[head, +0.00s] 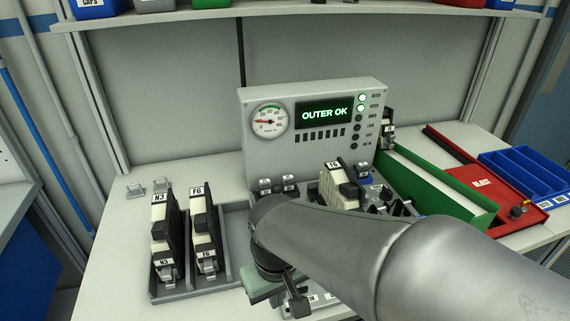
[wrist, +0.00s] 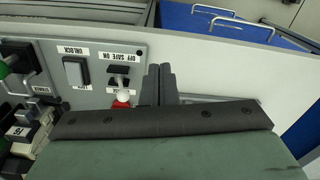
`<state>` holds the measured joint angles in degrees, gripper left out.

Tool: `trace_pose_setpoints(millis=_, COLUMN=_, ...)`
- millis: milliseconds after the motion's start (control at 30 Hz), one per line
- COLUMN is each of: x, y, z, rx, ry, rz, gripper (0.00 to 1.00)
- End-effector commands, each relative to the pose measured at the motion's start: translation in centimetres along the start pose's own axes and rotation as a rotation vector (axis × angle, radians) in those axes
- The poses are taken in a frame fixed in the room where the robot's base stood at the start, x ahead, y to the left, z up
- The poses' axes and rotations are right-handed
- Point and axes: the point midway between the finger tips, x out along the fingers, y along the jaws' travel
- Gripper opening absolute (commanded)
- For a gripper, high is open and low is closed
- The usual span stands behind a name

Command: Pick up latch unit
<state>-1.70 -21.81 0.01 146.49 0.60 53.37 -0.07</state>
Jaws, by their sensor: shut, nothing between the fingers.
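No label that I can read says latch unit, so I cannot tell which piece it is. Two black-and-cream units, N3 (head: 160,232) and F6 (head: 203,225), stand upright in the grey tray (head: 182,292) at the left of the head view. Another cream-and-black unit (head: 335,188) sits on the fixture in front of the console, partly behind my arm. My gripper (wrist: 160,70) is shut and empty in the wrist view, beside a panel (wrist: 50,55) with upside-down labels UNLOCK and OFF SAFE ON.
The grey console (head: 255,100) has a gauge and a lit display reading OUTER OK. A green-walled bin (head: 440,188), a red tray (head: 478,184) and a blue divided bin (head: 527,172) stand at the right. A red-and-white toggle (wrist: 123,98) is close left of my fingers.

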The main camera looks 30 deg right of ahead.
Motion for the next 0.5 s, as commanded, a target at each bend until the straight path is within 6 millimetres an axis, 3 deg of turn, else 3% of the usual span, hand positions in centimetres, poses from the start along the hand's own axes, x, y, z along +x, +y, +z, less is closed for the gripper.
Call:
trace_pose_setpoints(millis=400, x=0.00, y=0.00, z=0.00, rx=0.000, ry=0.000, rz=0.000, gripper=0.00)
trace_pose_setpoints(millis=500, x=0.00, y=0.00, z=0.00, rx=0.000, ry=0.000, rz=0.000, gripper=0.25)
